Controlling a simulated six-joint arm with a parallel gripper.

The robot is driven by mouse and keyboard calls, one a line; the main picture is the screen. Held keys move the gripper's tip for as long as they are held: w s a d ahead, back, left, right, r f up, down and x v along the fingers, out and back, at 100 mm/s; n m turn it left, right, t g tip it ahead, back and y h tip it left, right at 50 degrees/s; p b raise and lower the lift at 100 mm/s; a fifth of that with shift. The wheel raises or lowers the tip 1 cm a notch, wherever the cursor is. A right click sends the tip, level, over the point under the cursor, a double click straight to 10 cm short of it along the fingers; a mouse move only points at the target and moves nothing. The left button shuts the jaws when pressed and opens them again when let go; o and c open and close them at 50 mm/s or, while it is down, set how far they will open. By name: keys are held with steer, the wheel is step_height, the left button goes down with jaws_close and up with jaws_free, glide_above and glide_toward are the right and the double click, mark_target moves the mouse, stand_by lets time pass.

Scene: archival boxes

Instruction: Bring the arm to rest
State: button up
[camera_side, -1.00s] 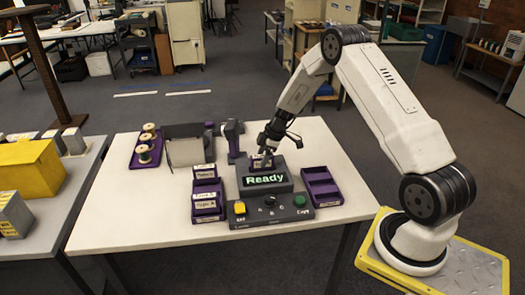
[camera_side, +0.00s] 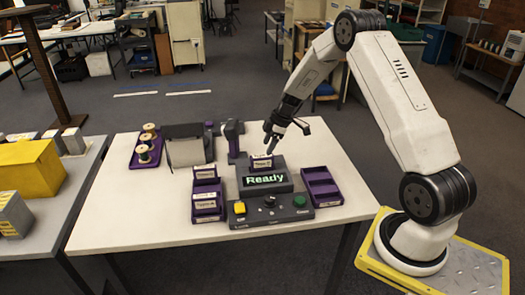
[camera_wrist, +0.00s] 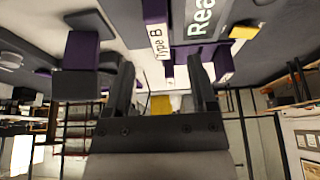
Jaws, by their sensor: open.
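My gripper (camera_side: 272,142) is open and empty in the side view, a little above a labelled purple box (camera_side: 262,163) that sits on top of the grey device with the "Ready" screen (camera_side: 266,180). In the wrist view the two fingers of my gripper (camera_wrist: 163,85) are spread apart with nothing held between them. The box with its "Type B" label (camera_wrist: 158,42) shows just beyond the fingertips there. The arm is raised in an arch over the table's right side.
The device's front panel has yellow and green buttons. A grey bench with a yellow box (camera_side: 30,168) is at left.

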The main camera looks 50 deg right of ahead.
steer(key=shift+a, duration=0.1)
steer(key=shift+a+r, duration=0.2)
steer(key=shift+a, duration=0.05)
steer(key=s+a+r+m+h, duration=0.1)
steer(key=s+a+r+m, duration=0.3)
steer(key=s+a, duration=0.5)
steer(key=s+a+r+m+h, duration=0.2)
steer(key=s+a+r+m, duration=0.2)
steer(key=s+a, duration=0.6)
steer(key=shift+a+r+m+g, duration=0.15)
steer(key=shift+a+m+g, duration=0.25)
steer(key=shift+a, duration=0.65)
steer(key=shift+c, duration=0.4)
steer(key=shift+w, duration=0.15)
